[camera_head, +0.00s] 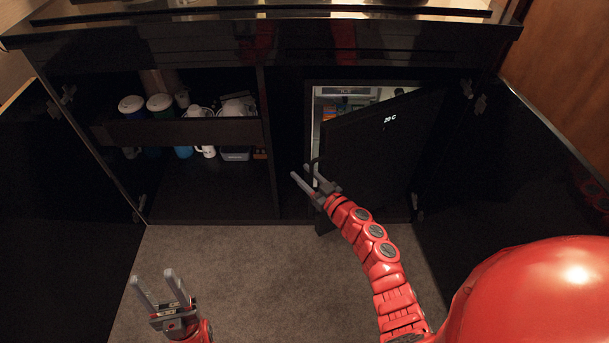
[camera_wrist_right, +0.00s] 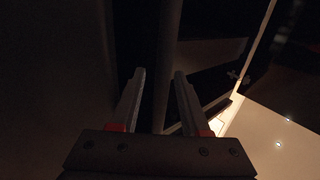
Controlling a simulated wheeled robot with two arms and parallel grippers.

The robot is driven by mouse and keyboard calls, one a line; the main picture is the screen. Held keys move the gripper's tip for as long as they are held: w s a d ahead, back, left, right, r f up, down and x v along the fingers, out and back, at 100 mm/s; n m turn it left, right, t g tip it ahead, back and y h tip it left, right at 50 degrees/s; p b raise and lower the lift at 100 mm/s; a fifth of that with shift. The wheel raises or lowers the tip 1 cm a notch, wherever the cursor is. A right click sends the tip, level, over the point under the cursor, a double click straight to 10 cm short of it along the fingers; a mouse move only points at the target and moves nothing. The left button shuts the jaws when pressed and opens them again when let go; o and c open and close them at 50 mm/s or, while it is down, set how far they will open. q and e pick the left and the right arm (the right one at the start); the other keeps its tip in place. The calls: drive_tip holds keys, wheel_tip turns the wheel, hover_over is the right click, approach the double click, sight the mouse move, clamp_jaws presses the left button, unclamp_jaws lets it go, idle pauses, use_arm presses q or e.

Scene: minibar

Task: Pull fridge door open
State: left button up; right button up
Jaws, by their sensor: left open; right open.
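The black fridge door (camera_head: 385,150) stands partly open, hinged on the right, with "20 C" lit near its top. Its free left edge is away from the lit fridge interior (camera_head: 330,105). My right gripper (camera_head: 301,171) is open at the door's free left edge. In the right wrist view, a dark upright bar (camera_wrist_right: 168,50) lies between the open fingers (camera_wrist_right: 160,74); it may be the door handle, and contact cannot be told. My left gripper (camera_head: 158,279) is open and empty above the carpet at lower left.
The left cabinet holds cups and jars on a shelf (camera_head: 190,132). Open cabinet doors flank the unit at left (camera_head: 60,190) and right (camera_head: 500,180). A black counter (camera_head: 200,30) runs above. The grey carpet (camera_head: 240,260) in front is clear.

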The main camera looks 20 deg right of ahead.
drive_tip(key=shift+c, duration=0.3)
clamp_jaws()
idle(1.1)
